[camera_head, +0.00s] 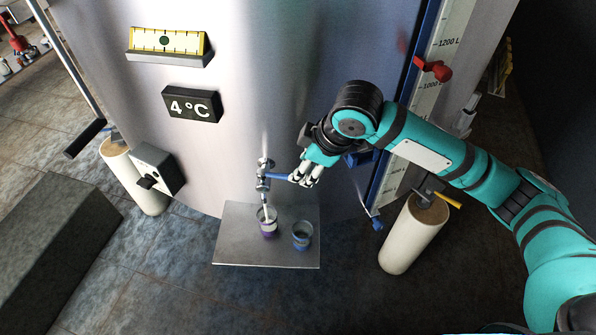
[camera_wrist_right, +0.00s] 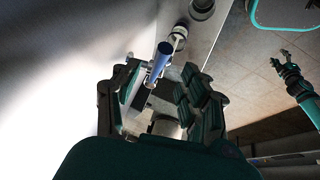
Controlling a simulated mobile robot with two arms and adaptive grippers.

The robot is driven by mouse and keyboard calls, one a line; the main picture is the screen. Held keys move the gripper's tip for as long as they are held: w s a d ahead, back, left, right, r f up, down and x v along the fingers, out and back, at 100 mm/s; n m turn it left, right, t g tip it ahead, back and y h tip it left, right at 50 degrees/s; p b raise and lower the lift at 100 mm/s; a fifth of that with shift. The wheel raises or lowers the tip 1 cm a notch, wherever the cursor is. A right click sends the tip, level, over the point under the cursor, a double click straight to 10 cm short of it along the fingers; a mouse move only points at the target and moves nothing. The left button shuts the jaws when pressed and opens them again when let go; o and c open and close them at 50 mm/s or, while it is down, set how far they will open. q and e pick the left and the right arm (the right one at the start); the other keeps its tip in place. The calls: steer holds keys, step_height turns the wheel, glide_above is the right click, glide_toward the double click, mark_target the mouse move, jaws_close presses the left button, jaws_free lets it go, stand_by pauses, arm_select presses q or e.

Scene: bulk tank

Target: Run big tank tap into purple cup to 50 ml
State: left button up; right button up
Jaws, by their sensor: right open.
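The tap (camera_head: 264,172) on the big tank (camera_head: 255,95) has a blue lever (camera_head: 279,177) pointing right; the lever also shows in the right wrist view (camera_wrist_right: 160,62). The purple cup (camera_head: 268,230) stands upright under the tap. A pale vertical streak runs from the tap to the cup; I cannot tell spout from flowing liquid. The cup's level is unreadable. My right gripper (camera_head: 305,176) is open at the lever's free end, with the lever between its fingers. My left gripper (camera_wrist_right: 280,59) is small at the wrist view's upper right, open and empty, away from the tap.
A blue cup (camera_head: 302,237) stands right of the purple one on the metal shelf (camera_head: 240,250). A red handle (camera_head: 434,70) and level scale (camera_head: 408,130) are on the tank's right. A 4 °C display (camera_head: 192,104) is on its front. Pale legs (camera_head: 413,235) stand at both sides.

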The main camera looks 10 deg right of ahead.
steer(key=v, duration=0.6)
stand_by(7.4)
